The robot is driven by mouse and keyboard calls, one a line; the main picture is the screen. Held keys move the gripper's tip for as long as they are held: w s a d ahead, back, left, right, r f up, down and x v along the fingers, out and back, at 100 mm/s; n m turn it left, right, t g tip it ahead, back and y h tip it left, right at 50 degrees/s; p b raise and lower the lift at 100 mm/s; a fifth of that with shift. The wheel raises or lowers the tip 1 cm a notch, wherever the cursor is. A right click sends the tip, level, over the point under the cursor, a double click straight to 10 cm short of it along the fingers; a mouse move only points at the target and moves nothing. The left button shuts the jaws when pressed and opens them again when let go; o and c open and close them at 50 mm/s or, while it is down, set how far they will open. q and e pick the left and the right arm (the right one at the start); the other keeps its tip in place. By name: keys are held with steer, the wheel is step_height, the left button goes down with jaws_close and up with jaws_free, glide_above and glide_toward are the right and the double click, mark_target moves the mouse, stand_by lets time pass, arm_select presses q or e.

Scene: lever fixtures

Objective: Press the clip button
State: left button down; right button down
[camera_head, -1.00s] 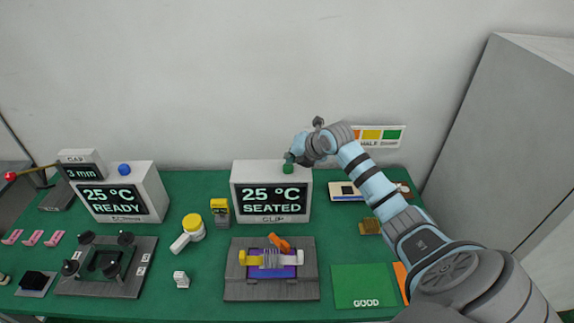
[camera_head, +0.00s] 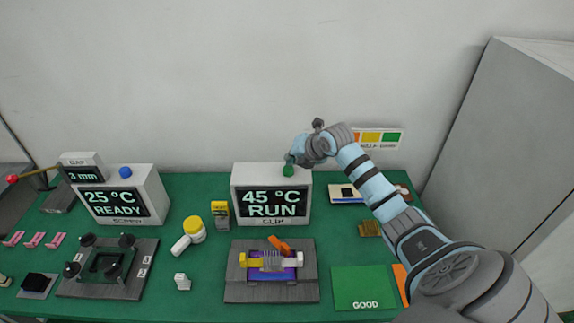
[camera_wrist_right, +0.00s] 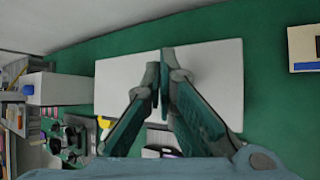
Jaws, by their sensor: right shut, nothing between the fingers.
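The clip box (camera_head: 240,203) is a white unit whose dark display reads "45 °C RUN", with the label CLIP below it. A green button (camera_head: 288,170) sits on its top at the right. My right gripper (camera_head: 289,160) is shut and empty, its tips right at the button from above; whether they touch it I cannot tell. In the right wrist view the shut fingers (camera_wrist_right: 162,75) stand over the white top of the box (camera_wrist_right: 215,75) and hide the button. In front of the box is a grey fixture (camera_head: 240,293) with a clear-and-yellow part and an orange lever (camera_head: 278,244). My left gripper is not in view.
A second white box (camera_head: 153,187) reading "25 °C READY" with a blue button (camera_head: 125,172) stands at left. A yellow-capped white bottle (camera_head: 192,229), a yellow-and-grey device (camera_head: 220,214) and a green GOOD mat (camera_head: 362,284) lie around. A grey cabinet (camera_head: 500,140) stands at right.

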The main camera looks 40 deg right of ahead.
steer(key=shift+r, duration=0.45)
step_height(320, 180, up, 3)
steer(key=p, duration=0.3)
steer(key=shift+r+b, duration=0.3)
steer(key=shift+r, duration=0.7)
